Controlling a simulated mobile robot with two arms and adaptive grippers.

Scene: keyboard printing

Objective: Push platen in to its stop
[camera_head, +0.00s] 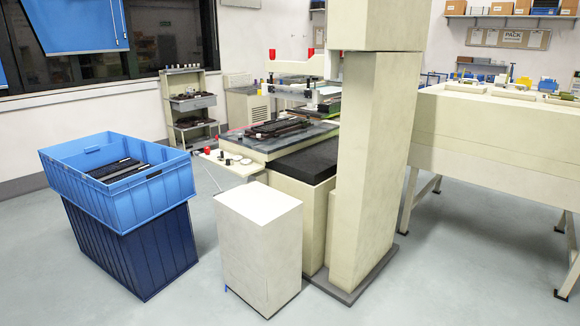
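The platen (256,147) is a flat grey plate at the middle of the view, on the pale printing machine. Dark keyboard-like pieces (277,128) lie on it. It sticks out toward the left front from under the machine's crossbeam (298,90). A tall beige upright hides the machine's right side, so the stop and the platen's inner end cannot be seen. Neither of my grippers shows in this view, and nothing is seen touching the platen.
A blue crate (70,177) with dark keyboards stands on a dark blue crate (140,255) at left. A beige cabinet (258,245) and the upright (375,150) stand in front of the machine. A bench (490,130) is at right. Grey floor is open at lower right.

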